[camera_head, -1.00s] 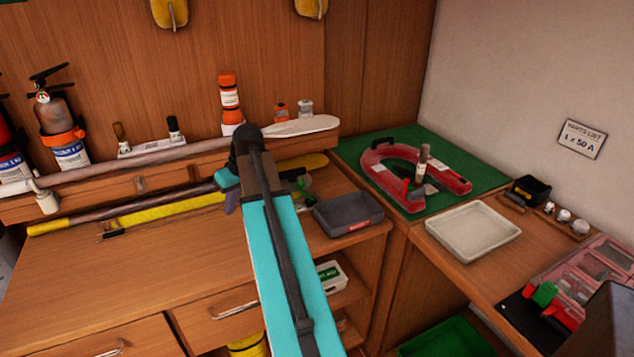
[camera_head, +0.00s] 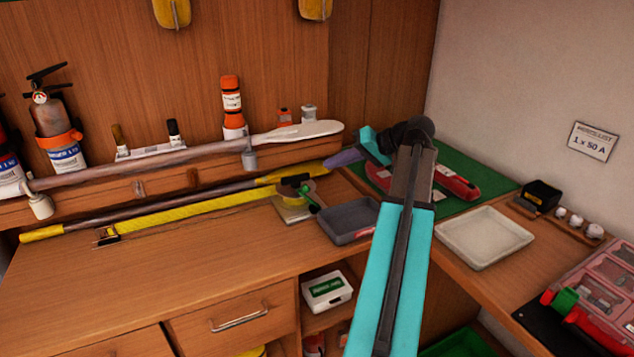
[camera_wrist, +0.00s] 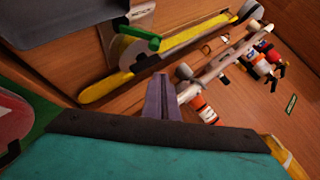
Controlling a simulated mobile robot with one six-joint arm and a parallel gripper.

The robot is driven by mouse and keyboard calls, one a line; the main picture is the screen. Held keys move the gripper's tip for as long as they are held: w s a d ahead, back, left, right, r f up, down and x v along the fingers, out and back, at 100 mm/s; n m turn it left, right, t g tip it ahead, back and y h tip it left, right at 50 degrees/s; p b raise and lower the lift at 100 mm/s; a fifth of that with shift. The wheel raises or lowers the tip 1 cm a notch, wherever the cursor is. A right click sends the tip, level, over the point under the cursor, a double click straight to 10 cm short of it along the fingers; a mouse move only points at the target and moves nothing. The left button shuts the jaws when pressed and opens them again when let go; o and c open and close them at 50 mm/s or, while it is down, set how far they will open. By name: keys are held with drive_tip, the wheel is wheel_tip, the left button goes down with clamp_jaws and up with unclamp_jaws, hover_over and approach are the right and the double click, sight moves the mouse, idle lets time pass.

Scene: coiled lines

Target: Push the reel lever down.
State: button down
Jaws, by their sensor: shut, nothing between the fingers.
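The reel (camera_head: 293,192), a small round yellow and grey spool on a pale plate, sits on the wooden bench. Its green lever (camera_head: 309,201) slants across its right side in the head view. The reel (camera_wrist: 131,55) and its green lever (camera_wrist: 141,38) also show at the upper left of the wrist view. My gripper (camera_head: 340,159), with purple fingers, is shut and empty. It is above and to the right of the reel in the head view, apart from the lever. The fingers (camera_wrist: 160,98) show in the middle of the wrist view.
A dark grey tray (camera_head: 347,237) stands just right of the reel. A yellow strap (camera_head: 190,212) and a long pole (camera_head: 130,210) lie to its left. A white paddle end (camera_head: 300,131) rests behind. The front left of the bench is clear.

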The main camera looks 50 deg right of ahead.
drive_tip(key=shift+m, duration=0.7)
drive_tip(key=s+d, duration=0.1)
drive_tip(key=s+d+r, duration=0.1)
drive_tip(key=s, duration=0.1)
drive_tip(key=s+d, duration=0.1)
drive_tip(key=s, duration=0.1)
drive_tip(key=shift+r, duration=0.15)
drive_tip(key=shift+w+a, duration=0.1)
drive_tip(key=shift+w, duration=0.05)
drive_tip(key=s+a+f+p+x, duration=0.1)
drive_tip(key=p+x, duration=0.1)
drive_tip(key=x, duration=1)
drive_tip(key=shift+w+a+f, duration=0.15)
drive_tip(key=shift+a+f, duration=0.15)
drive_tip(key=shift+a, duration=0.05)
drive_tip(key=shift+h, duration=0.3)
